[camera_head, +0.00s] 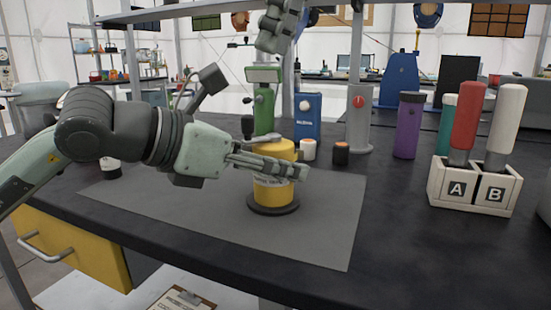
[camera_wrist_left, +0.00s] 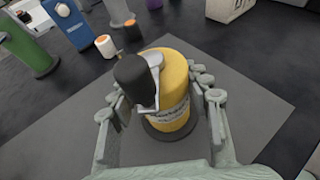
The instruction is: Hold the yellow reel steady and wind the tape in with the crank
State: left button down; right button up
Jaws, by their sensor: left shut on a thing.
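The yellow reel (camera_head: 274,193) stands upright on a dark round base on a grey mat (camera_head: 325,215). My left gripper (camera_head: 288,168) reaches in from the left and is shut around the reel's body. In the left wrist view its fingers lie on both sides of the reel (camera_wrist_left: 176,92). The crank (camera_wrist_left: 135,78), with a black knob and a pale arm, sits on top of the reel; its knob (camera_head: 247,127) also shows in the head view. My right gripper (camera_head: 277,28) hangs above and behind the reel, apart from it; its fingers are unclear. I cannot make out any loose tape.
Behind the reel stand a green device (camera_head: 264,105), a blue box (camera_head: 307,120), a grey post (camera_head: 359,122) and two small jars. A purple bottle (camera_head: 408,125) and an A/B holder (camera_head: 470,188) with red and white handles stand right. The mat's front right is clear.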

jog(key=shift+s+n, duration=0.2)
jog(key=shift+n, duration=0.6)
jog(key=c, duration=0.5)
jog(key=shift+s+d+n, duration=0.15)
jog(key=shift+s+n, duration=0.15)
jog(key=shift+n, duration=0.7)
grip_shut()
jog(key=s+d+n+t, duration=0.1)
jog(key=s+d+n, duration=0.15)
jog(key=n, duration=1.05)
jog(key=s+d+n+t, duration=0.1)
jog(key=s+n, duration=0.2)
jog(key=n, duration=1.1)
jog(key=w+a+f, duration=0.5)
jog(key=f, duration=0.4)
jog(key=shift+w+a+h, duration=0.15)
jog(key=shift+a+h, duration=0.1)
jog(key=shift+h, duration=0.05)
